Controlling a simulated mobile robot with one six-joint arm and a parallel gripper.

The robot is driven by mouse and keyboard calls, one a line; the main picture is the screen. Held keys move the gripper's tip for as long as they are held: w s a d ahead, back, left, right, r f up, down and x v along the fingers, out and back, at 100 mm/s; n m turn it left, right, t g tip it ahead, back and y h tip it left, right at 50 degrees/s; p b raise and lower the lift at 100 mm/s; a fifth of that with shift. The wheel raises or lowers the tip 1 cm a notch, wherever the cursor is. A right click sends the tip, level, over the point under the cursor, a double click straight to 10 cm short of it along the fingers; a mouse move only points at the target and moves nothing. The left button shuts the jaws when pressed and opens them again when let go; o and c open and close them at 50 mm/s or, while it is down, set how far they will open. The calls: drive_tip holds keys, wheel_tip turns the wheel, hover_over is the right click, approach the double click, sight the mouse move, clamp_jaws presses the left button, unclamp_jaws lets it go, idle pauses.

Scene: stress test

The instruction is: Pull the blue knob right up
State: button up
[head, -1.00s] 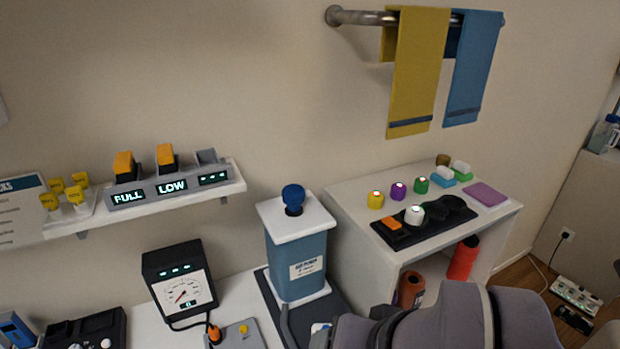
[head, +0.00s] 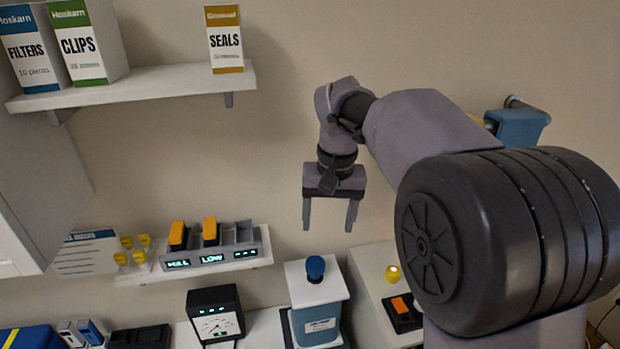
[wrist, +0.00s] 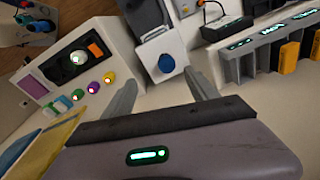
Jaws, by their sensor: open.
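The blue knob (head: 316,268) stands on the white top of a blue air pump box (head: 318,312). It also shows in the wrist view (wrist: 166,63), beyond the fingers and between their lines. My gripper (head: 331,226) is open and empty, pointing down above the knob with a clear gap. In the wrist view its two fingers (wrist: 160,90) are spread apart with nothing between them. The knob sits close to the white top; its stem is mostly hidden from above.
A shelf with orange-switch holders (head: 212,245) is to the left of the pump. A black gauge (head: 215,314) stands left of it. A white cabinet (head: 372,270) with a yellow knob (head: 393,273) is on the right. A shelf with boxes (head: 150,85) hangs upper left.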

drive_tip(key=g+p, duration=0.1)
drive_tip(key=p, duration=0.2)
approach(315, 261)
drive_tip(key=shift+n+h, duration=0.3)
drive_tip(key=f+b, duration=0.1)
drive_tip(key=f, duration=0.3)
drive_tip(key=f+b, duration=0.1)
drive_tip(key=f, duration=0.4)
drive_tip(key=shift+s+a, duration=0.1)
drive_tip(key=shift+a, duration=0.1)
clamp_jaws()
